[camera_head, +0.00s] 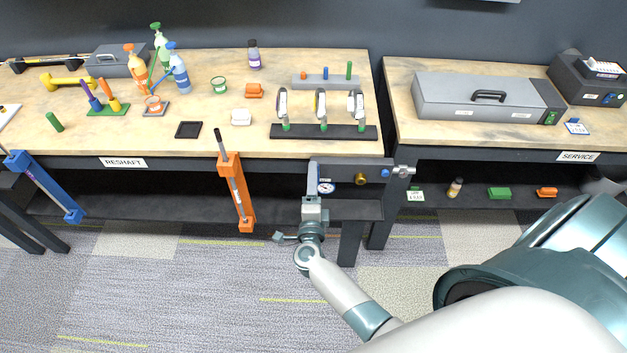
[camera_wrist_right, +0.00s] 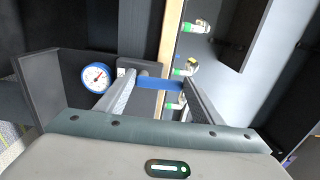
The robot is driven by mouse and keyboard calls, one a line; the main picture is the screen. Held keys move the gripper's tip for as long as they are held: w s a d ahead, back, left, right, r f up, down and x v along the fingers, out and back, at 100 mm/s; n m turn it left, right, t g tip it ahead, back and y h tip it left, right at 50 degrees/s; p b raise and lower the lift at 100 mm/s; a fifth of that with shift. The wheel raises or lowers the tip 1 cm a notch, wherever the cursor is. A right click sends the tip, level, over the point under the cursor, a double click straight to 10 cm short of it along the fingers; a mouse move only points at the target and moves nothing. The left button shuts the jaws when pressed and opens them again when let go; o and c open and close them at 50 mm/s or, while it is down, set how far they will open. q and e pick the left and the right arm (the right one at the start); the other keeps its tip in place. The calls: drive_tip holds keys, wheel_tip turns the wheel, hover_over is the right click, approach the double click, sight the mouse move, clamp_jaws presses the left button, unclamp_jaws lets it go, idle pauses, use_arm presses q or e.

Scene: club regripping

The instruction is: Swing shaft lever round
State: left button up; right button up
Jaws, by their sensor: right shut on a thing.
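My right gripper (camera_head: 314,190) reaches up to the dark shaft-holding fixture (camera_head: 345,171) at the bench's front edge. In the right wrist view its two fingers (camera_wrist_right: 160,92) close on a blue bar, which looks like the lever (camera_wrist_right: 160,84). In the head view the fingers largely hide the lever, so its angle is hard to tell. The fixture carries a brass knob (camera_head: 361,179) and a blue knob (camera_head: 385,173). My left gripper is out of view.
A rack (camera_head: 325,132) with several upright club heads stands on the bench above the fixture. An orange holder (camera_head: 236,200) with a shaft hangs to the left, a blue one (camera_head: 45,187) farther left. A silver clamp end (camera_head: 404,171) sticks out right. The floor in front is clear.

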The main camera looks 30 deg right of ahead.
drive_tip(key=o, duration=1.1)
drive_tip(key=shift+c, duration=0.2)
drive_tip(key=p+v, duration=0.1)
drive_tip(key=v, duration=1.6)
drive_tip(key=shift+s, duration=0.2)
